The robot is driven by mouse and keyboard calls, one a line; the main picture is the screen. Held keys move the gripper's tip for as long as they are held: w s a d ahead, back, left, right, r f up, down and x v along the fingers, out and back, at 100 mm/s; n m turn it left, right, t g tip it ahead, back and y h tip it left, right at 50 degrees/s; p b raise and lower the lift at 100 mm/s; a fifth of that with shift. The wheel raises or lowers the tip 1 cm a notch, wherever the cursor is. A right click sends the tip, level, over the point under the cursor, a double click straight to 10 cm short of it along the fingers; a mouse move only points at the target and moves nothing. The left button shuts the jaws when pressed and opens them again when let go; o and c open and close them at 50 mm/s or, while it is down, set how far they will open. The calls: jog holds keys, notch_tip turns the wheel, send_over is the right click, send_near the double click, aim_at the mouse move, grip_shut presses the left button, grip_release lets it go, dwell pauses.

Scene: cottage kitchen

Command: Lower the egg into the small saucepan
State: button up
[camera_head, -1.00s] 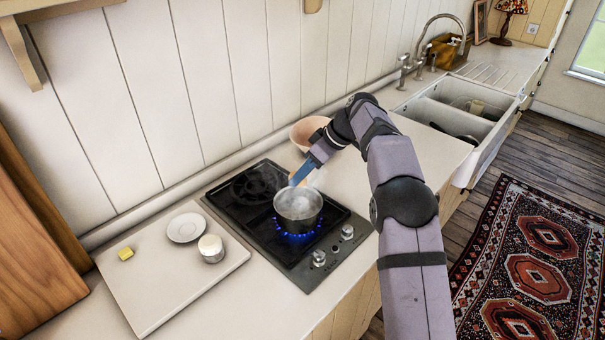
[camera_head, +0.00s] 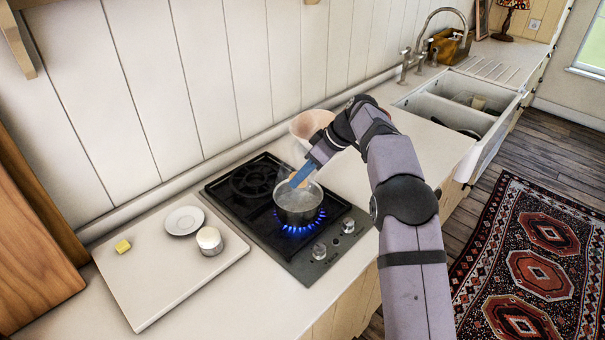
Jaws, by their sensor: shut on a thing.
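The small saucepan (camera_head: 297,216) stands on the front burner of the hob, with blue flame under it and pale, steaming water inside. My gripper (camera_head: 300,180), with blue fingers, is over the far rim of the saucepan, pointing down and to the left. It is shut on the egg (camera_head: 304,183), a small tan shape that shows partly at the fingertips. The egg is above the saucepan's far side. I cannot tell whether it touches the water.
A pinkish bowl (camera_head: 311,124) stands behind my arm near the wall. Left of the hob (camera_head: 245,215), a board (camera_head: 160,285) holds a saucer (camera_head: 184,220), a white-topped cup (camera_head: 209,241) and a yellow block (camera_head: 123,246). The sink (camera_head: 462,100) is at the right.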

aim_at(303, 185)
jog(key=shift+f+b, duration=1.25)
jog(key=shift+f, duration=0.6)
jog(key=shift+f+b, duration=1.85)
jog(key=shift+f, duration=0.7)
dwell(0.9)
jog(key=o, duration=0.8)
jog(key=shift+r, duration=0.1)
jog(key=shift+b+v, duration=0.6)
jog(key=shift+v, duration=3.05)
